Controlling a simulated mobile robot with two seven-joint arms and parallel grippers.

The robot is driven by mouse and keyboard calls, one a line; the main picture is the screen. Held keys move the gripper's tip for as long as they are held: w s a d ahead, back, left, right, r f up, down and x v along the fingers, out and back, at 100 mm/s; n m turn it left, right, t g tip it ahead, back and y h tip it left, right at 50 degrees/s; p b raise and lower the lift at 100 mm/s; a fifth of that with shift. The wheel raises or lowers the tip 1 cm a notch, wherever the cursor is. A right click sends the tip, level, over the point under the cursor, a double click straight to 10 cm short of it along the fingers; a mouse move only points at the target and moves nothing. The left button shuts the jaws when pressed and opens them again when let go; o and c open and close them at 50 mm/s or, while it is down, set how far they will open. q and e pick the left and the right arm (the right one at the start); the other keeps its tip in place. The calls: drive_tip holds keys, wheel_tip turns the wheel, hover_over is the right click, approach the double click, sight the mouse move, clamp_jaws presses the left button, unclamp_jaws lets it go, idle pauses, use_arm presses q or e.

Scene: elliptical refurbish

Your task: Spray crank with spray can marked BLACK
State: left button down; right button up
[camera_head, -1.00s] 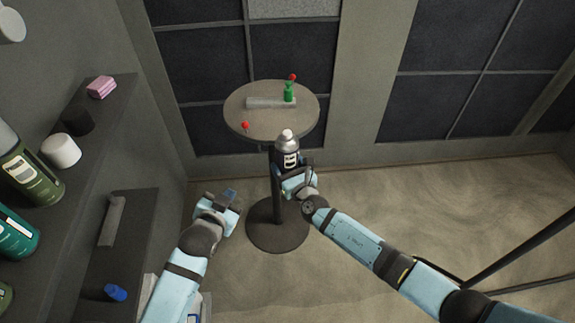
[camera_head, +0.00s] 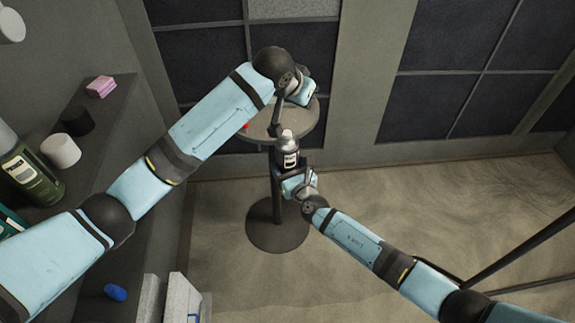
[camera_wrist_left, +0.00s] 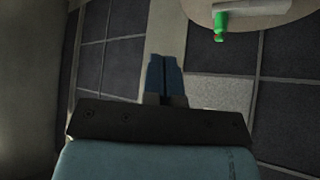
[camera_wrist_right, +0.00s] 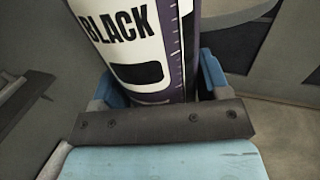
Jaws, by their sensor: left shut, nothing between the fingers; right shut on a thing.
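The spray can (camera_head: 288,158) stands upright in my right gripper (camera_head: 292,177), in front of the round table. Its label reads BLACK in the right wrist view (camera_wrist_right: 125,35), where the right gripper (camera_wrist_right: 155,85) is shut around it. A pale bar (camera_wrist_left: 255,5) with a green piece (camera_wrist_left: 219,24) lies at the top edge there; I cannot tell whether this is the crank.
The round table (camera_head: 310,122) stands on a single post. A shelf at the left holds a pink block (camera_head: 101,87), a white jar (camera_head: 60,151) and a green can (camera_head: 30,178). A blue object (camera_head: 115,292) lies lower. Floor at the right is mostly clear.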

sight(287, 132)
use_arm(q)
drive_tip(key=shift+s+a+f+n+g+y, duration=0.3)
drive_tip(key=shift+a+f+g+y, duration=0.3)
drive_tip(key=shift+f, duration=0.3)
drive_tip(key=shift+s+a+f+n+g+y, duration=0.15)
drive_tip(key=shift+a+f+n+g+y, duration=0.35)
drive_tip(key=shift+f, duration=0.45)
drive_tip(key=shift+s+a+f+n+g+y, duration=0.25)
drive_tip(key=shift+a+f+g+y, duration=0.35)
drive_tip(key=shift+f, duration=0.3)
drive_tip(key=shift+f, duration=0.25)
idle(0.4)
drive_tip(key=shift+f, duration=1.05)
drive_tip(key=shift+r, duration=2.5)
